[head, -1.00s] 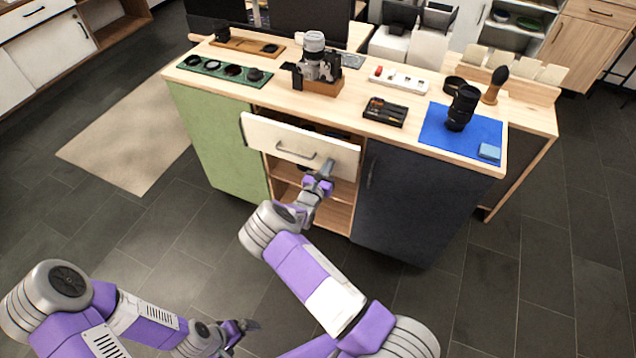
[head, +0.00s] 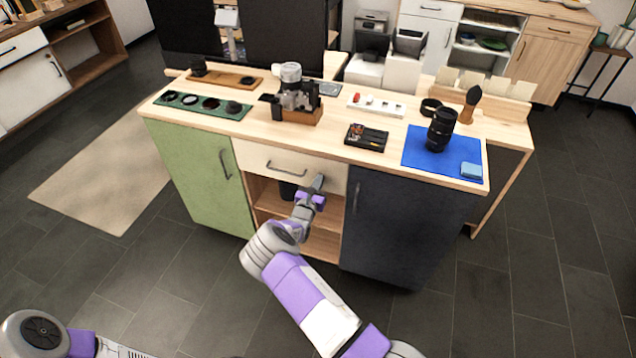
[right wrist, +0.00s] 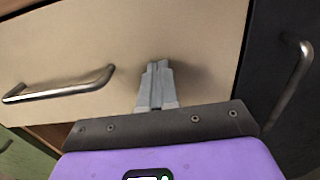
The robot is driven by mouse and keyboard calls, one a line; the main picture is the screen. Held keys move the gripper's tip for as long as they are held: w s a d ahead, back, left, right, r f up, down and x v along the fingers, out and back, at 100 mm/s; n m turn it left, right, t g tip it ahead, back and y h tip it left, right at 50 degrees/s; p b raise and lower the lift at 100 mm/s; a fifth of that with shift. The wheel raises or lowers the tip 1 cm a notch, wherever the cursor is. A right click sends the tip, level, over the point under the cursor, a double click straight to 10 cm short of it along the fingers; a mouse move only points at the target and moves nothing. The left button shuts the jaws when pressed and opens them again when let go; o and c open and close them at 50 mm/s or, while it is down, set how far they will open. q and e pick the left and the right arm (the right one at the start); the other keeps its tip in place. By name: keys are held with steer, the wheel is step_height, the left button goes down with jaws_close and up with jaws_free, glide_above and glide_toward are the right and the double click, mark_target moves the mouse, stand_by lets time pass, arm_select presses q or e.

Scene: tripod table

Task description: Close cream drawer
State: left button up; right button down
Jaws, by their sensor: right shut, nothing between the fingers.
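The cream drawer (head: 262,160) sits flush or nearly flush in the wooden cabinet, under the tabletop, between a green door and a dark door. Its metal handle (head: 286,169) is on its front; the handle also shows at the left in the right wrist view (right wrist: 60,92). My right gripper (head: 318,182) is shut and empty, its fingertips at the drawer front, to the right of the handle. In the right wrist view the shut fingers (right wrist: 157,68) point at the cream panel and appear to touch it. My left gripper is out of view.
The green door (head: 205,175) and the dark door (head: 400,220) are shut. Open shelves (head: 270,200) lie below the drawer. The tabletop holds a camera (head: 294,95), a black tray (head: 366,137) and a lens (head: 440,130) on a blue mat (head: 415,150). The floor in front is clear.

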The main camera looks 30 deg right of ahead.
steer(key=shift+w+d+r, duration=0.1)
steer(key=shift+d+r, duration=0.1)
steer(key=shift+r, duration=0.2)
steer(key=p+v, duration=0.5)
steer(key=v, duration=0.9)
steer(key=shift+a+f, duration=0.25)
steer(key=shift+f, duration=0.15)
